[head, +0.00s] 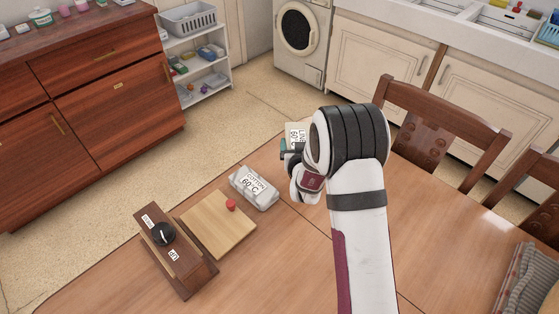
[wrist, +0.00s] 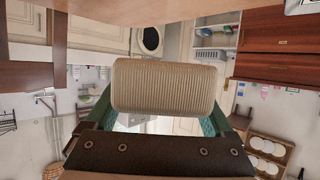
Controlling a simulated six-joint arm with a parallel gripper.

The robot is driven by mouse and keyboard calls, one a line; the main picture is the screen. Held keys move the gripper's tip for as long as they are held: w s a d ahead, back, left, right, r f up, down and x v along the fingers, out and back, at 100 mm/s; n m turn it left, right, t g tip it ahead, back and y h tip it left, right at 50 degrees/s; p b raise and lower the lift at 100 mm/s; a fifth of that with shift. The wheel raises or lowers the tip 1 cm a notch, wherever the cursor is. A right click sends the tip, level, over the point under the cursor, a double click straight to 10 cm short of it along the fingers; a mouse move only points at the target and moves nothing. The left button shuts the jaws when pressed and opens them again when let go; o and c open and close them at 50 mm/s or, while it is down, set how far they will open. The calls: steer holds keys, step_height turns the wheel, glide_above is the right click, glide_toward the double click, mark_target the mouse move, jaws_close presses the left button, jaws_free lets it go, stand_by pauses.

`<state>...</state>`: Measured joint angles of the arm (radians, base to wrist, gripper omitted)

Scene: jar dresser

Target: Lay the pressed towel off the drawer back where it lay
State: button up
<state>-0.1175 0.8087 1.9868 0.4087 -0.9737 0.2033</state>
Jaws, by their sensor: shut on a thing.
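My gripper (head: 288,150) is over the far edge of the wooden table, largely hidden behind my own wrist in the head view. In the wrist view its teal fingers are shut on a beige ribbed block (wrist: 165,88) with rounded corners. A pale block with a "LIN… 60" label (head: 296,134) shows at the fingers in the head view and seems to be this held block. A grey striped cloth (head: 522,288) lies at the lower right table edge; I cannot tell if it is the towel. The brown dresser's drawers (head: 108,103) look shut, with no cloth seen on them.
A grey block labelled "COTTON 60°C" (head: 254,188) lies on the table (head: 265,255) beside a light board (head: 213,225) with a red knob. A dark wooden box with a black dial (head: 162,236) stands left of it. Chairs (head: 440,125) line the right side. The table's front middle is clear.

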steer(key=a+f, duration=0.1)
steer(key=f, duration=0.1)
steer(key=w+a+f, duration=0.1)
steer(key=a+f, duration=0.1)
steer(key=w+a+f, duration=0.1)
steer(key=a+f, duration=0.1)
steer(key=shift+f, duration=0.65)
steer(key=shift+f, duration=0.25)
steer(key=shift+f, duration=0.35)
steer(key=o, duration=1.2)
steer(key=shift+o, duration=0.2)
